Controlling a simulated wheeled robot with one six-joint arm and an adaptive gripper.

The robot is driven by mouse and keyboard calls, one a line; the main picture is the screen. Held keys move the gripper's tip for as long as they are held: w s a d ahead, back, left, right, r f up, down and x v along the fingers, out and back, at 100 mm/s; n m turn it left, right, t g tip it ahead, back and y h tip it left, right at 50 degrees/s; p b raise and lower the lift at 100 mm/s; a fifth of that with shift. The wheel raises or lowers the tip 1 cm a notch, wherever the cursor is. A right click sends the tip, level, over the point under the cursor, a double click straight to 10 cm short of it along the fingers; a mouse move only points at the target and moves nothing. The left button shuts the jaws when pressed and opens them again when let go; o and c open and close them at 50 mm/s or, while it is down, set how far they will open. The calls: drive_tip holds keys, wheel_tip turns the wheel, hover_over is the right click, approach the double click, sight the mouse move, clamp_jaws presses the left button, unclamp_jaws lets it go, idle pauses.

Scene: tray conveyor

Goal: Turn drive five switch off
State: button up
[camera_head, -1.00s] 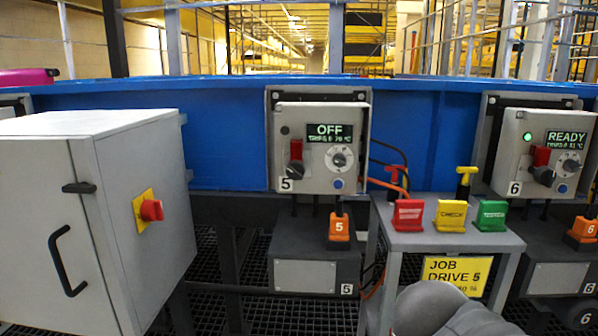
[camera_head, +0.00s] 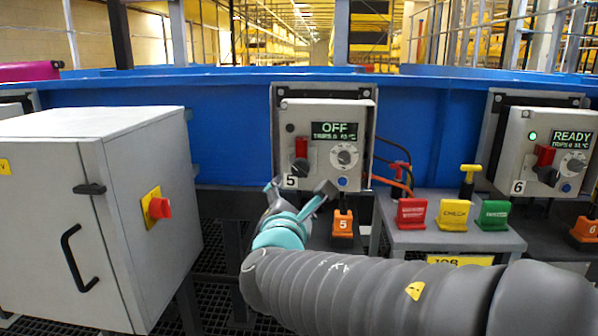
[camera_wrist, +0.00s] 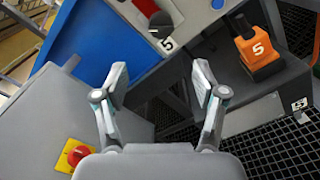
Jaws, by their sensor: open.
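The drive five control box (camera_head: 325,125) is mounted on the blue conveyor side. Its display reads OFF. Its switch (camera_head: 300,168) is a black knob with a red part above it, beside the number 5 label. In the wrist view the switch (camera_wrist: 160,24) shows at the top, above the fingertips. My gripper (camera_head: 298,190) is open and empty, just below the box in the head view. In the wrist view both fingers (camera_wrist: 160,75) are spread apart, with a gap between them and the switch.
A grey cabinet (camera_head: 85,210) with a red knob (camera_head: 159,208) stands at the left. An orange block (camera_head: 343,224) marked 5 is below the box. A small table (camera_head: 440,238) with red, yellow and green tags stands at the right. Box 6 (camera_head: 545,145) reads READY.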

sight(300, 173)
drive_tip(key=w, duration=0.8)
drive_tip(key=w+p, duration=0.1)
drive_tip(key=w, duration=0.4)
drive_tip(key=shift+w+d, duration=0.1)
drive_tip(key=shift+d, duration=0.25)
drive_tip(key=c, duration=1.1)
drive_tip(key=shift+c, duration=0.2)
drive_tip(key=shift+f+n, duration=0.1)
drive_tip(key=shift+n, duration=0.2)
drive_tip(key=n+b, duration=0.1)
drive_tip(key=n, duration=0.1)
drive_tip(key=shift+n, duration=0.3)
drive_tip(key=shift+n+b, duration=0.35)
drive_tip(key=shift+n, duration=1.95)
